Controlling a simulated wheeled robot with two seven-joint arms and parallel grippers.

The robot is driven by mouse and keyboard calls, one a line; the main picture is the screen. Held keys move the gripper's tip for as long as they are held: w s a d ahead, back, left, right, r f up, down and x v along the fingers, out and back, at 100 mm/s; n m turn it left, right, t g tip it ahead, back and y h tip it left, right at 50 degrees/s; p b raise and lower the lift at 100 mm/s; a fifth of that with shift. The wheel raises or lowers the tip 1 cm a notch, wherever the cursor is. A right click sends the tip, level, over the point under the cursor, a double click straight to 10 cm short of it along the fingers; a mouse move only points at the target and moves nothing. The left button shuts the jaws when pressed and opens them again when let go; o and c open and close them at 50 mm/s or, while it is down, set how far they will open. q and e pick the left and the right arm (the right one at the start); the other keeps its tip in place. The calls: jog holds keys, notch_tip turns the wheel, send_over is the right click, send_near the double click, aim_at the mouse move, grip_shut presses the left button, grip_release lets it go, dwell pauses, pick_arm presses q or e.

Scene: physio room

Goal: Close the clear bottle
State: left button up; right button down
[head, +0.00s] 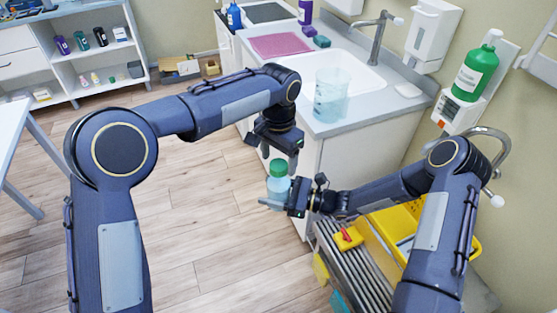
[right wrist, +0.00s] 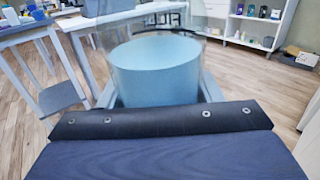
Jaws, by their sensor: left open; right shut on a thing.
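The clear bottle (head: 278,189) is upright and holds pale blue liquid. It hangs in the air in front of the sink cabinet. My right gripper (head: 277,203) is shut around its lower part. The bottle also fills the middle of the right wrist view (right wrist: 155,72), with its top cut off by the frame. A green cap (head: 279,168) sits at the bottle's mouth; I cannot tell whether it is seated or just above. My left gripper (head: 279,158) is open, pointing down, with its fingertips around or just above the cap; contact is unclear.
A sink counter (head: 345,127) stands behind, with a clear bluish container (head: 331,97) near its front edge. A yellow cleaning cart (head: 400,225) is below my right arm. A white shelf unit (head: 100,68) is at far left. The wooden floor (head: 215,215) is open.

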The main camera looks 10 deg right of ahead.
pick_arm(q)
notch_tip(320, 180, up, 11)
dwell(0.3)
dwell(0.5)
